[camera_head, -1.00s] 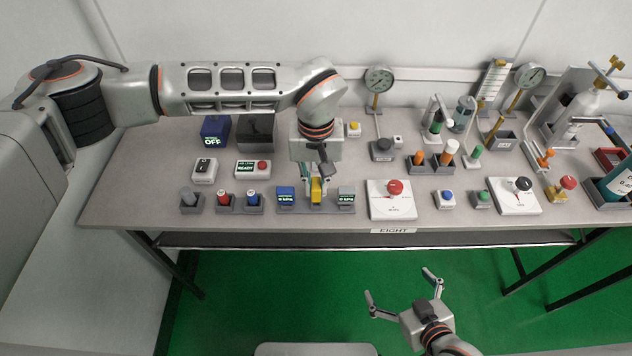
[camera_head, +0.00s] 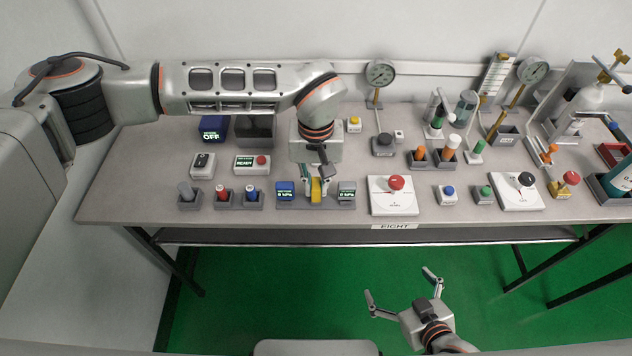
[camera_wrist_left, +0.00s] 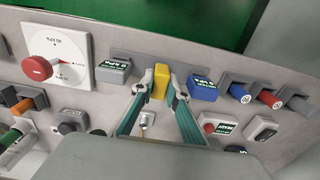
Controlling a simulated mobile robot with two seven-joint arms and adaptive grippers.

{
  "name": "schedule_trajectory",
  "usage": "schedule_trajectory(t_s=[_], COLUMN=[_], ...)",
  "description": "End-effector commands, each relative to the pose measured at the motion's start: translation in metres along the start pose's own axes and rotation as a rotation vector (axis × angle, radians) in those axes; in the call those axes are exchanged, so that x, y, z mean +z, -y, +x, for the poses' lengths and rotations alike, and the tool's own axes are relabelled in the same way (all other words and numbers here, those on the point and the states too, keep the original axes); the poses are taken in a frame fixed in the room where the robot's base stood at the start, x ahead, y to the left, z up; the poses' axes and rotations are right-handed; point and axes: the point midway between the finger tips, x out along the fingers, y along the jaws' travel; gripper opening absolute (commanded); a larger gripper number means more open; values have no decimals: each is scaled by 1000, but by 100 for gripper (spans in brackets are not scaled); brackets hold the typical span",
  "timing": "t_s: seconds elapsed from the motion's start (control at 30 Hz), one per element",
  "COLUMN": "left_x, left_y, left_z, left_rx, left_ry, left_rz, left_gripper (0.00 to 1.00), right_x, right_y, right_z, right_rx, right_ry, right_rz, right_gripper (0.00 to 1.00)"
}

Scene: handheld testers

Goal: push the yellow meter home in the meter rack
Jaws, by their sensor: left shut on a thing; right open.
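The yellow meter (camera_head: 316,190) stands in the middle of the meter rack (camera_head: 300,207), between a blue meter (camera_head: 285,192) and a grey meter (camera_head: 346,193). My left gripper (camera_head: 315,183) reaches down from above and is shut on the yellow meter. In the left wrist view, the fingertips (camera_wrist_left: 162,82) press on both sides of the yellow meter (camera_wrist_left: 161,84), with the grey meter (camera_wrist_left: 114,70) and the blue meter (camera_wrist_left: 202,88) beside it. How deep the yellow meter sits in its slot is hidden. My right gripper (camera_head: 404,295) is open and empty in front of the table, over the green floor.
A white panel with a red knob (camera_head: 396,182) stands right of the rack. Small holders with red and blue-topped items (camera_head: 222,196) stand to its left. A READY box (camera_head: 252,164) and a switch box (camera_head: 203,165) lie behind. Bare table (camera_head: 130,190) shows at far left.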

Motion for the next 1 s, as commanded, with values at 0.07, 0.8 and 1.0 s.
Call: schedule_trajectory(t_s=[0.07,0.8,1.0], left_x=[0,0,-1], left_y=[0,0,0], left_z=[2,4,-9], left_rx=[0,0,0], left_ry=[0,0,-2], left_rz=[0,0,1], left_gripper=[0,34,34], right_x=[2,4,5], right_y=[0,0,0], right_z=[1,1,1], right_rx=[0,0,0], right_ry=[1,5,6], right_rz=[0,-1,-2], right_gripper=[100,100,100])
